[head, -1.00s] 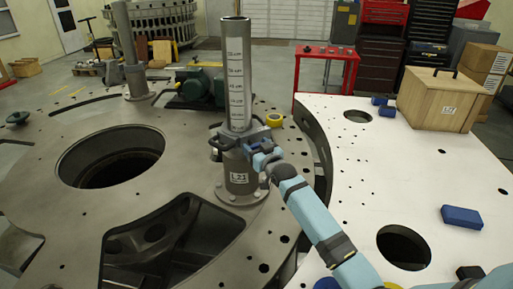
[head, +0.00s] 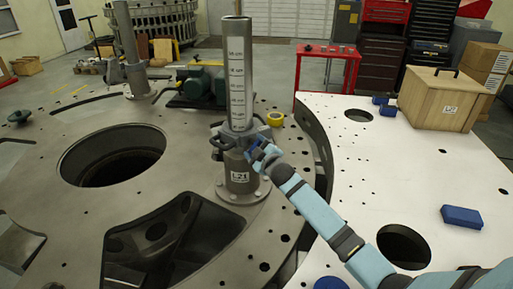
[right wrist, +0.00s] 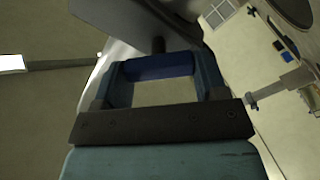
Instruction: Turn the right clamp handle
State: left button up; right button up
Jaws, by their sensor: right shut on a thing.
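A tall grey graduated column (head: 237,75) stands upright in a flanged base labelled L21 on the grey turret plate (head: 50,160). A dark clamp (head: 240,136) wraps around the column just above the base, with a looped handle (head: 219,143) on its left side. My right gripper (head: 258,154) is at the clamp's right side and shut on the right clamp handle, which is mostly hidden by the fingers. My left gripper is out of view.
The white plate (head: 350,160) on the right bears blue blocks (head: 462,217) and a wooden crate (head: 440,97). Large openings (head: 112,155) cut the grey plate. A red table (head: 328,55) stands behind.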

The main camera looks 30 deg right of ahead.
jog(key=shift+a+f+n, duration=0.1)
jog(key=shift+n, duration=1.95)
jog(key=shift+f+n, duration=0.1)
jog(key=shift+n, duration=1.95)
jog(key=o, duration=0.9)
jog(key=shift+o, duration=0.2)
jog(key=shift+s, duration=0.1)
